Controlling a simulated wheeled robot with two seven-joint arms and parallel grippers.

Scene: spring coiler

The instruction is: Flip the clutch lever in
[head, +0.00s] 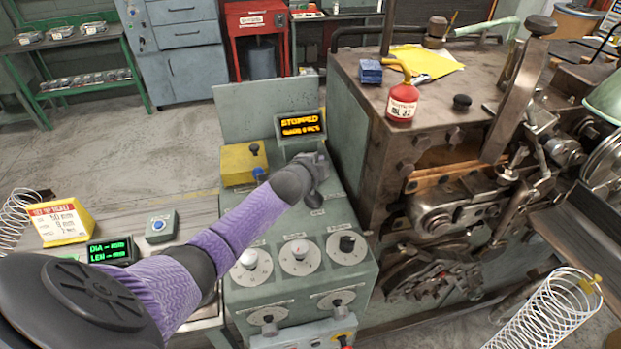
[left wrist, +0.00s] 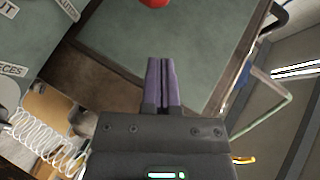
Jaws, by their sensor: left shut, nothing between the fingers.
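A long flat metal lever (head: 519,88) with a dark round knob stands tilted at the right side of the brown machine in the head view. No readable label shows whether it is the clutch lever. My left gripper (head: 317,180) is over the green control console, well to the left of that lever and apart from it. In the left wrist view its purple fingers (left wrist: 163,66) are together with nothing between them. In the head view the fingertips are hard to make out. My right gripper is in neither view.
The console (head: 285,230) carries several dials and a display reading STOPPED (head: 300,125). A yellow box (head: 243,163) sits at its back left. A wire coil (head: 548,315) is at lower right.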

